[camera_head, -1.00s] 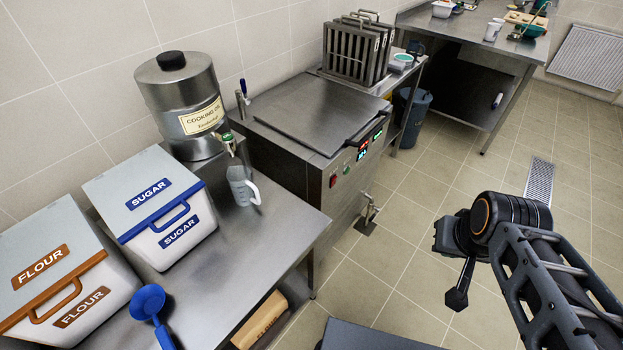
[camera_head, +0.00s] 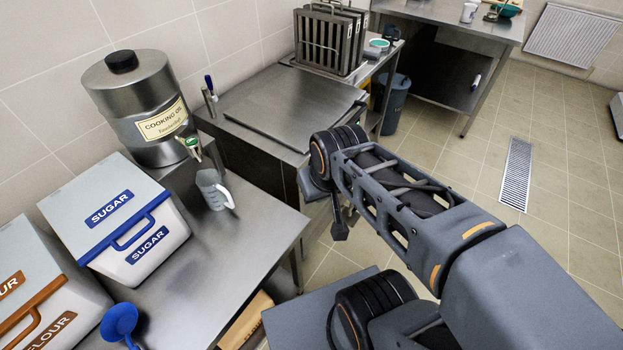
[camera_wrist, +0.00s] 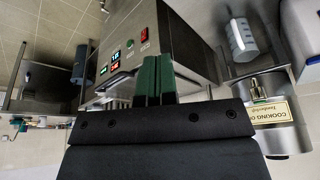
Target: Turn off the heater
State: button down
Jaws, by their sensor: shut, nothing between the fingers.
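The heater (camera_head: 265,105) is a steel unit with a flat lid in the middle of the head view. My arm hides its front panel there. In the wrist view, which looks upside down, the heater's front panel (camera_wrist: 160,55) shows a red switch (camera_wrist: 145,35), a round green button (camera_wrist: 130,46) and small lit displays (camera_wrist: 115,56). My gripper (camera_wrist: 157,58) is shut and empty, its green fingers side by side, pointing at the panel. The fingertips appear just below the red switch in the picture; I cannot tell whether they touch the panel.
A steel table at left holds a cooking oil drum (camera_head: 138,108), a measuring jug (camera_head: 214,190), a sugar box (camera_head: 115,220) and a flour box (camera_head: 40,290). A rack (camera_head: 328,45) stands behind the heater. A bin (camera_head: 393,103) is beyond it. Floor to the right is open.

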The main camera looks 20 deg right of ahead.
jog(key=w+d+f+n+t+h+b, duration=0.2)
jog(key=w+d+f+n+t+b, duration=0.8)
jog(key=w+d+f+b, duration=0.8)
jog(key=s+f+n+t+y+b, duration=0.2)
jog(key=s+f+n+y+b, duration=0.2)
jog(key=f+n+y+b, duration=0.5)
notch_tip(320, 180, down, 4)
jog(key=n+y, duration=0.3)
jog(key=n, duration=0.2)
jog(key=shift+d+f+n+y, duration=0.15)
jog(key=shift+d+n+y, duration=0.15)
jog(key=shift+n+y, duration=0.1)
jog(key=shift+w, duration=0.1)
jog(key=b+x, duration=0.1)
jog(key=x, duration=1.3)
jog(key=shift+b, duration=0.3)
